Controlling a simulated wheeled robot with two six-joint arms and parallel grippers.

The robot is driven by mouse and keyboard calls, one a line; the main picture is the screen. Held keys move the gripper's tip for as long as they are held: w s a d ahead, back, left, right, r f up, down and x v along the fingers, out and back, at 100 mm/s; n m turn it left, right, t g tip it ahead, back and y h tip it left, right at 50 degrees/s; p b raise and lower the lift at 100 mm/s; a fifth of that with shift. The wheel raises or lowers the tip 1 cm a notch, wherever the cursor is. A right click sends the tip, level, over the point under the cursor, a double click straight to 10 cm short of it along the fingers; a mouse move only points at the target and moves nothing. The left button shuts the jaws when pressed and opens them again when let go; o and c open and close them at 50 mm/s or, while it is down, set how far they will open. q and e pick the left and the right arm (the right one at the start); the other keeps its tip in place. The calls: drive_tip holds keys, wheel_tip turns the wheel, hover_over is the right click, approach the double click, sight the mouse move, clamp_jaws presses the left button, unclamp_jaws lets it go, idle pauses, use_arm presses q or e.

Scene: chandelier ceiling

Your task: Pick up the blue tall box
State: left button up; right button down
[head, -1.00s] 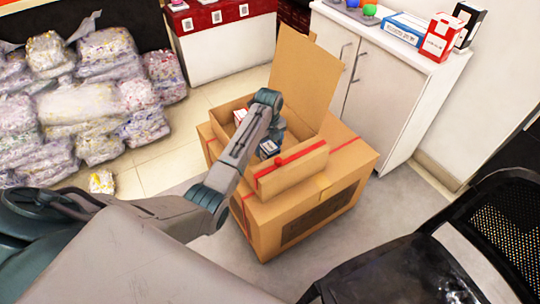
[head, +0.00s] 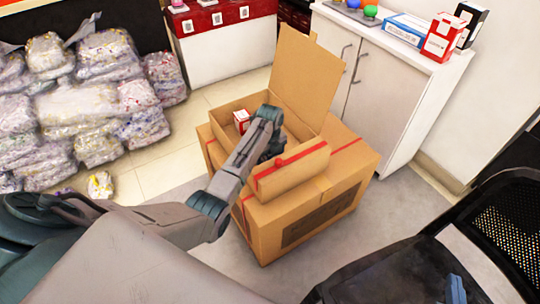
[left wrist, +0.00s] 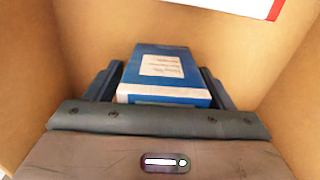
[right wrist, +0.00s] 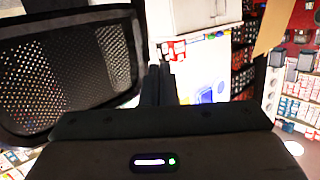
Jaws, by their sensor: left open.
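The blue tall box (left wrist: 165,75), with a white label, is inside an open cardboard box (head: 290,178), between the fingers of my left gripper (left wrist: 160,85). The left gripper is open, with one finger on each side of the blue box; I cannot tell whether they touch it. In the head view my left arm hides the blue box. My right gripper (head: 456,290) shows at the lower right, over the black chair. In the right wrist view its fingers (right wrist: 158,85) are together, with nothing between them.
A red and white box (head: 241,121) shares the carton, whose raised flap (head: 305,75) stands behind. The carton sits on a larger one (head: 310,225). A white cabinet (head: 385,90) with small boxes is at the back right. A black chair (head: 400,270) is at the right.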

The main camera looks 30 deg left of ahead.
use_arm(q)
drive_tip(key=c, duration=1.1)
drive_tip(key=shift+o, duration=0.2)
